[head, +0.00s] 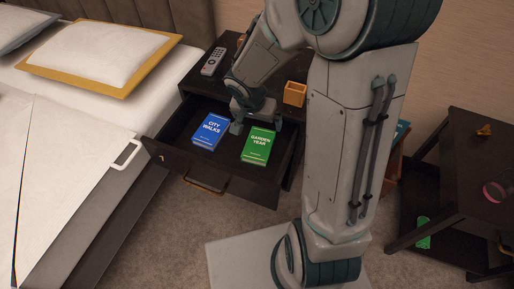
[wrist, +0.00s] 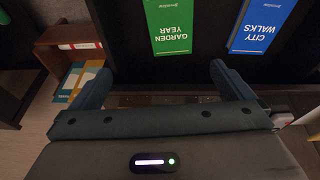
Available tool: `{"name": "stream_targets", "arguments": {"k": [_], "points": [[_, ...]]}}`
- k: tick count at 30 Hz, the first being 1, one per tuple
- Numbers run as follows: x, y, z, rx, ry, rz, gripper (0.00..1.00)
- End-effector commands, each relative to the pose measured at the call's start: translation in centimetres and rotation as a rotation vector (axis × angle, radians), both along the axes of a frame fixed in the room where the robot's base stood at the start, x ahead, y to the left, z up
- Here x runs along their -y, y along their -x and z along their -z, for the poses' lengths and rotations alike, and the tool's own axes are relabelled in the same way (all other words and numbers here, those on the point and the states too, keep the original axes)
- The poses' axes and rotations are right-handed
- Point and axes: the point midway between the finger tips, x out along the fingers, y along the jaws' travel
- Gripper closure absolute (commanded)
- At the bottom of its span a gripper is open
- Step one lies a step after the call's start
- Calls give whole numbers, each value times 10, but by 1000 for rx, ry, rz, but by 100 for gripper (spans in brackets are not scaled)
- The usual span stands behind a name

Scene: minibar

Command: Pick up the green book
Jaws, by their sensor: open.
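The green book (head: 258,145), titled "Garden Year", lies flat in the open drawer (head: 179,126) of the nightstand in the head view. It also shows at the top of the wrist view (wrist: 169,27), cut off by the frame edge. A blue book (head: 210,131), "City Walks", lies beside it to the left; in the wrist view the blue book (wrist: 262,25) is to the right. My gripper (head: 238,118) is above the back of the drawer, behind the books. In the wrist view its fingers (wrist: 163,80) are spread apart with nothing between them.
The drawer walls surround the books. The bed (head: 75,140) is at left. A dark side table (head: 470,150) is at right.

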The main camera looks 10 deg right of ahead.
Motion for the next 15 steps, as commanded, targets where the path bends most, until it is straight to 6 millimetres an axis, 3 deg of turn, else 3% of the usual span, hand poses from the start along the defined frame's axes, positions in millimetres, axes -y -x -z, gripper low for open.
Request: {"name": "stream_targets", "arguments": {"k": [1,3,10,15], "points": [[-4,-4,25,-1,-14,14,0],[-8,-8,39,5,-30,31,0],[-12,-15,66,10,-51,53,0],[-6,-22,100,7,-51,55,0]]}}
